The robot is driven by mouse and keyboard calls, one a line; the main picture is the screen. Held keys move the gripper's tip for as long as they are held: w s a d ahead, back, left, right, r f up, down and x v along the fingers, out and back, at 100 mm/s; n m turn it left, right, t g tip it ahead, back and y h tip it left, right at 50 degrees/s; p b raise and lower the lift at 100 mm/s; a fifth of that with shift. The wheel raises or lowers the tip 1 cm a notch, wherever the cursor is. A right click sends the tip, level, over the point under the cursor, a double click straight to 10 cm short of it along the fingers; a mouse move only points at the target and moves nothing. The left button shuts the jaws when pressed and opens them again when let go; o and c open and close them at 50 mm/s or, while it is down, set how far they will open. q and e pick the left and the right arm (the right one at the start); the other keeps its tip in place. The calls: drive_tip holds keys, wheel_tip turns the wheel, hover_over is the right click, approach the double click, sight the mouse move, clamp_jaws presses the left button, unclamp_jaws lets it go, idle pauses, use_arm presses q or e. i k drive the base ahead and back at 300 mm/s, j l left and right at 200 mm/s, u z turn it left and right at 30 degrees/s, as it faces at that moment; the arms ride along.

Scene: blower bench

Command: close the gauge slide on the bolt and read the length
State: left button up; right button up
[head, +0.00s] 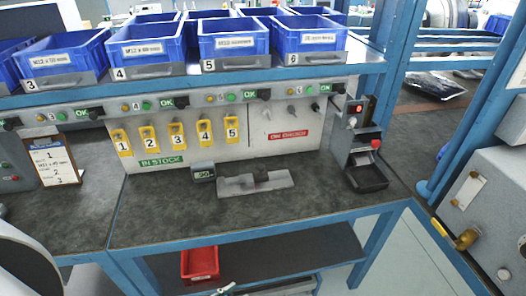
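A gauge with a flat light grey bed (228,187) lies on the dark bench top near the middle. A dark slide block (262,176) stands on the bed right of its centre. A small display box (203,173) sits at the bed's left end; its lit digits are too small to read surely. I cannot make out a bolt on the gauge or tell how wide its jaws stand. Neither of my grippers shows in the head view.
Numbered yellow tags (177,134) hang on the back panel. Blue bins (145,45) line the shelf above. A black tray device (366,178) stands at the right, a paper card (54,162) at the left. A red bin (200,264) sits below. The bench front is clear.

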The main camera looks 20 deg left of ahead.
sight(261, 175)
drive_tip(key=k+l, duration=0.1)
drive_tip(key=l, duration=0.35)
drive_tip(key=k+l, duration=0.1)
drive_tip(key=l, duration=0.35)
drive_tip(key=k+l, duration=0.1)
drive_tip(key=l, duration=0.35)
drive_tip(key=i+j, duration=0.25)
drive_tip(key=i, duration=0.1)
